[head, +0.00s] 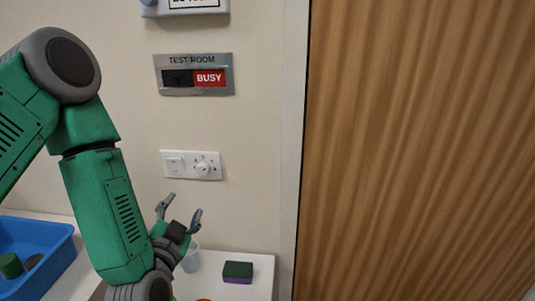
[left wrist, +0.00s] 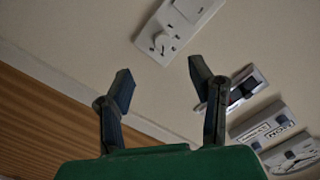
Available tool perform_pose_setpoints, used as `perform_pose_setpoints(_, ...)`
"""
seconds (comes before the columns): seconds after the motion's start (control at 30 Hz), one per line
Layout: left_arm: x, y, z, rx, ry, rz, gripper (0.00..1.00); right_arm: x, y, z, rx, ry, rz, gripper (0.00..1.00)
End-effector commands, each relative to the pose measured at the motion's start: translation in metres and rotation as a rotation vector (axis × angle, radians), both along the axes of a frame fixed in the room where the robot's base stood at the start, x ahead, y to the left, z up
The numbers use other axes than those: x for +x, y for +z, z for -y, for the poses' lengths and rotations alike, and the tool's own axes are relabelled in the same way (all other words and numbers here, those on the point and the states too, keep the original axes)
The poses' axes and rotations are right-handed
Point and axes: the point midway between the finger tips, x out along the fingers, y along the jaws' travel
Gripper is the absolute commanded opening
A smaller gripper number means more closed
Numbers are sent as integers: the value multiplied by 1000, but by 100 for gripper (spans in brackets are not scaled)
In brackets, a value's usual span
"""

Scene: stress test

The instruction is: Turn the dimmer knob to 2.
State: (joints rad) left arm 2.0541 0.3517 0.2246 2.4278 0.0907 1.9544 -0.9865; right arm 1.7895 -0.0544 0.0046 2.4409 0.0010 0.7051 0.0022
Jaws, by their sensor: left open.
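The dimmer knob (head: 203,169) is a round white knob on the right half of a white wall plate (head: 179,175), with small marks around it. A rocker switch (head: 174,165) is on the plate's left half. My left gripper (head: 180,207) is open and empty, below the plate in the head view. In the left wrist view, the knob (left wrist: 161,43) shows beyond and above the open fingers (left wrist: 160,78), apart from them. The knob's setting is too small to read. My right gripper is not in view.
A sign (head: 194,75) reading TEST ROOM BUSY hangs above the plate. A wooden door (head: 420,150) is on the right. Below are a white counter (head: 235,292) with a green and purple sponge (head: 238,272), a clear cup (head: 191,258) and a blue tray (head: 62,262).

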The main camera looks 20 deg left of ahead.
Motion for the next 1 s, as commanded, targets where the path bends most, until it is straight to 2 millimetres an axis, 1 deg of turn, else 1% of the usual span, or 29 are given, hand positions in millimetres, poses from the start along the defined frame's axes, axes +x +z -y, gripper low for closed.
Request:
perform_pose_setpoints(0.03, 0, 6, -1, 10, 9, 12, 49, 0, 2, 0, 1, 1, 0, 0)
perform_pose_setpoints(0.07, 1, 8, -1, 15, 12, 16, 49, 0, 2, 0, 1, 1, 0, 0)
perform_pose_setpoints(0.17, 9, 10, -1, 21, 14, 21, 49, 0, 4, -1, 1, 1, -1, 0)
perform_pose_setpoints(0.23, 19, 10, -2, 21, 14, 21, 49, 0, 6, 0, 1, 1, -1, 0)
perform_pose_setpoints(0.37, 45, 10, -9, 21, 15, 20, 49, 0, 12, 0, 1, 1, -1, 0)
perform_pose_setpoints(0.5, 76, 10, -19, 21, 14, 18, 49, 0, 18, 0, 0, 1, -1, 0)
perform_pose_setpoints(0.7, 110, 9, -30, 22, 14, 17, 49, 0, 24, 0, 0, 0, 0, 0)
perform_pose_setpoints(0.83, 125, 8, -34, 20, 11, 16, 49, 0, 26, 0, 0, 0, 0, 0)
perform_pose_setpoints(1.0, 134, 7, -36, 21, 10, 16, 49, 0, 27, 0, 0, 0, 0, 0)
